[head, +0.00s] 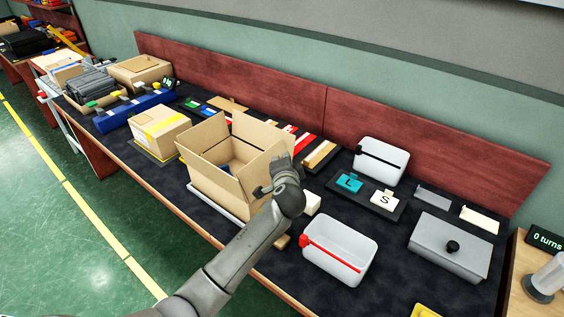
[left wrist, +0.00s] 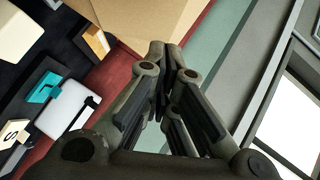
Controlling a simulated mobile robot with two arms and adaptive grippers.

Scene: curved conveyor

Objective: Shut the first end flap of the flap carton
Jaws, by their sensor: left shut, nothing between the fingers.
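The flap carton (head: 208,187) is a brown cardboard box standing open on the dark bench top, with its flaps raised around the opening. Something blue shows inside it. In the left wrist view its cardboard (left wrist: 150,18) fills the top middle, just beyond the fingertips. My left gripper (head: 264,190) is at the carton's right end, close to the raised flap there. I cannot tell whether it touches the flap. In the left wrist view its fingers (left wrist: 164,47) are together with nothing between them. My right gripper is out of view.
A taped carton (head: 158,131) stands left. A red back panel (head: 230,76) runs behind.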

